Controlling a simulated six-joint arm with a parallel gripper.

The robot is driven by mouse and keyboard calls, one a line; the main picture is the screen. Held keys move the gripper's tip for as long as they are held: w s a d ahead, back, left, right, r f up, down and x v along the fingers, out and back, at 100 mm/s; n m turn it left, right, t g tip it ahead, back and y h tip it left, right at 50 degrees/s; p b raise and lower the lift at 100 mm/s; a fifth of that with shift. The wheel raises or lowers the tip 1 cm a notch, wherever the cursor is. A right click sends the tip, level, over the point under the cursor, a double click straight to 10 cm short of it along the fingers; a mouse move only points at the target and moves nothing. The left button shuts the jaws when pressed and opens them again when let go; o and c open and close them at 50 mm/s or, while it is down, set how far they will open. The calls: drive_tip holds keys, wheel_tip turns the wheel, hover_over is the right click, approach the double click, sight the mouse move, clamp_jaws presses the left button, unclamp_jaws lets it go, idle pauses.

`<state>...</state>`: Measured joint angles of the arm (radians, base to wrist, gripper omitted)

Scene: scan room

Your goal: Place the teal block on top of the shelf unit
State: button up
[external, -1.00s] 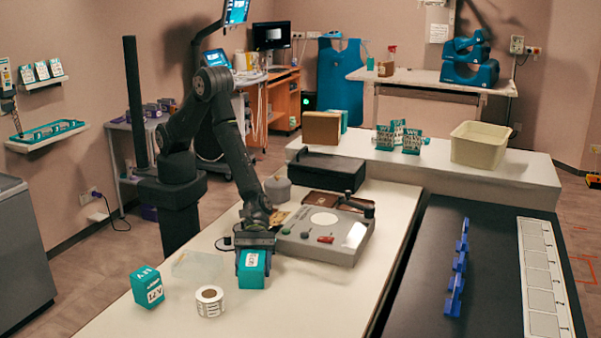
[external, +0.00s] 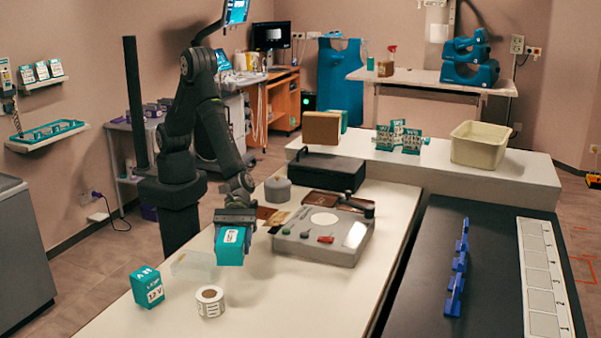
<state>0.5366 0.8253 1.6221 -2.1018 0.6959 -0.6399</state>
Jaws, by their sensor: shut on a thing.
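My gripper (external: 232,226) is shut on a teal block (external: 230,249) with white lettering and holds it over the near white table. The block looks slightly tilted, and its lower end is in the air. A second teal block (external: 147,288) stands on the table at the left, apart from the gripper. A grey shelf unit (external: 121,168) stands on the floor behind my arm at the left, with small purple and teal boxes on top. My arm and a dark post hide part of it.
A label roll (external: 210,301) and a pale translucent sheet (external: 192,263) lie near the held block. A grey device (external: 325,240) is right of it. A black case (external: 327,168), several teal boxes and a cream bin (external: 480,145) stand behind.

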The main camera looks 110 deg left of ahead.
drive_tip(key=s+d+r, duration=0.3)
drive_tip(key=s+r, duration=0.1)
drive_tip(key=s, duration=0.2)
drive_tip(key=w+a+n+t+y, duration=0.1)
drive_tip(key=w+a, duration=0.2)
drive_tip(key=a, duration=0.5)
drive_tip(key=w+a+n+t+y, duration=0.1)
drive_tip(key=w+a, duration=0.3)
drive_tip(key=a, duration=0.4)
drive_tip(key=w+a+n+t+y, duration=0.1)
drive_tip(key=w+a+n+t, duration=0.1)
drive_tip(key=a, duration=0.5)
drive_tip(key=shift+w+a+r+n+t, duration=0.25)
drive_tip(key=shift+w+a+n+t, duration=0.2)
drive_tip(key=shift+w, duration=0.2)
drive_tip(key=a+y, duration=0.1)
drive_tip(key=a, duration=0.3)
drive_tip(key=a+n+t+y, duration=0.1)
drive_tip(key=a, duration=0.2)
drive_tip(key=w+a+n, duration=0.1)
drive_tip(key=a, duration=0.3)
drive_tip(key=shift+w+a+r+n+t+y, duration=0.1)
drive_tip(key=shift+a+n+t+y, duration=0.2)
drive_tip(key=shift+y, duration=0.1)
drive_tip(key=s+a+n+t+y, duration=0.1)
drive_tip(key=a+n+y, duration=0.1)
drive_tip(key=a, duration=0.9)
drive_tip(key=shift+a+y, duration=0.35)
drive_tip(key=shift+y, duration=0.05)
